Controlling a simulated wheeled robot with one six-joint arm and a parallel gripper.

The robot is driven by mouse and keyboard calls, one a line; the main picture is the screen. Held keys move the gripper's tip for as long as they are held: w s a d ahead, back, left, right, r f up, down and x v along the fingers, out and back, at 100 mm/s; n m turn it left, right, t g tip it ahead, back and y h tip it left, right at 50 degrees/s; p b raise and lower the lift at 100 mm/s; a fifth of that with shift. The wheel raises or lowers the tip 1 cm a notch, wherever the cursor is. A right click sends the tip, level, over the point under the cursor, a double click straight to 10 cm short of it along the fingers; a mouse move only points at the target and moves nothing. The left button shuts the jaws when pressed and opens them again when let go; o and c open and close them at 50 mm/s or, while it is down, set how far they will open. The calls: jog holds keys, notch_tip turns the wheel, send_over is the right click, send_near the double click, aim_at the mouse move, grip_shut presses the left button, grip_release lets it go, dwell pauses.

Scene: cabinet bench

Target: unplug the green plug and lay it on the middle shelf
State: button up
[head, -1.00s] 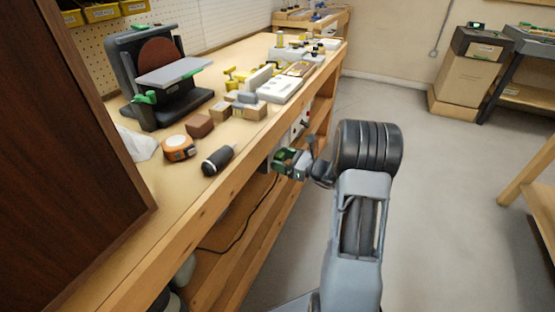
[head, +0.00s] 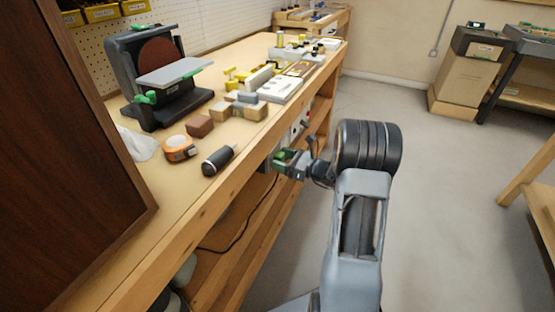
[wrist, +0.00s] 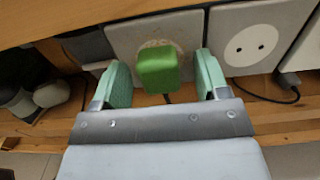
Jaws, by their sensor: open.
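The green plug (wrist: 158,70) sits at a grey-white socket plate (wrist: 122,38) under the bench top in the wrist view. My gripper (wrist: 160,80) is open, with one pale green finger on each side of the plug. A gap shows between each finger and the plug. In the head view my gripper (head: 283,161) is at the bench's front edge, and the plug cannot be clearly told from the green fingers there. The middle shelf cannot be made out for certain; a wooden shelf (head: 232,220) shows below the bench top.
An empty two-hole socket (wrist: 245,45) is right of the plug. A dark cable (head: 240,238) hangs under the bench. The bench top (head: 185,195) holds a screwdriver (head: 218,160), a tape measure (head: 179,148) and a sander (head: 158,75).

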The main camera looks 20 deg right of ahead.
aim_at(283, 160)
dwell(0.3)
grip_shut()
dwell(0.5)
jog(key=shift+s, duration=0.1)
jog(key=shift+p+v, duration=0.6)
jog(key=shift+v, duration=2.3)
